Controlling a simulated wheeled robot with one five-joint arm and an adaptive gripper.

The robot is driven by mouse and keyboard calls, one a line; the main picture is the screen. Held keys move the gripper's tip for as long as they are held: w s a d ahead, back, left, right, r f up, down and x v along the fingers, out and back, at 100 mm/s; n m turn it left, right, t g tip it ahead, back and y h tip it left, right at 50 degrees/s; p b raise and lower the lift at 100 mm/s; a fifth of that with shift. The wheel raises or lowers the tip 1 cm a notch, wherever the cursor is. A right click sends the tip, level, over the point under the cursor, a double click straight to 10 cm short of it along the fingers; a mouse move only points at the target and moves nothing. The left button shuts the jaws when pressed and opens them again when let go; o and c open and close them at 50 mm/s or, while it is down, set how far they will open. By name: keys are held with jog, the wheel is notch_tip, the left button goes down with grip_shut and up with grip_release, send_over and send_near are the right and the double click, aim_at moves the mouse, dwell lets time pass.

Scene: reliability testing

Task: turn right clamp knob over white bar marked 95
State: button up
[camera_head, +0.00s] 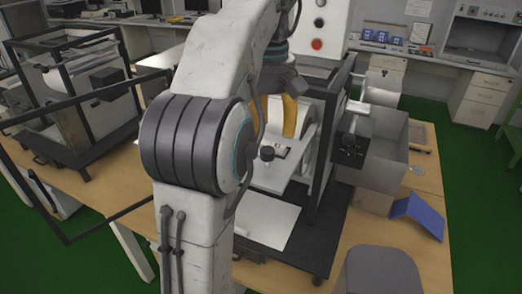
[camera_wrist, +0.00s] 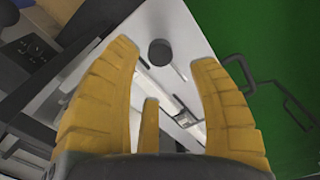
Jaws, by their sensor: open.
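A dark round knob (camera_head: 267,152) stands on a white plate (camera_head: 268,178) inside a black-framed test fixture. The knob also shows in the wrist view (camera_wrist: 160,52), near the gap between my fingertips and apart from them. I see one such knob; a second one is not visible. My gripper (camera_head: 281,122) has yellow fingers pointing down over the fixture, and they also show in the wrist view (camera_wrist: 164,56). They are spread open and empty. A pale bar-like strip (camera_wrist: 155,82) lies beside the knob; I cannot read any 95 marking. My arm hides part of the fixture.
The fixture's black upright frame (camera_head: 322,150) stands close to the right of my gripper. A grey metal box (camera_head: 384,160) and a blue angled piece (camera_head: 418,215) are on the wooden table further right. Another black-framed machine (camera_head: 75,95) stands left. Green floor surrounds the table.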

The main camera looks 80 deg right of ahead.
aim_at(267, 150)
jog(key=shift+f+b, duration=0.6)
jog(key=shift+f, duration=2.25)
grip_shut()
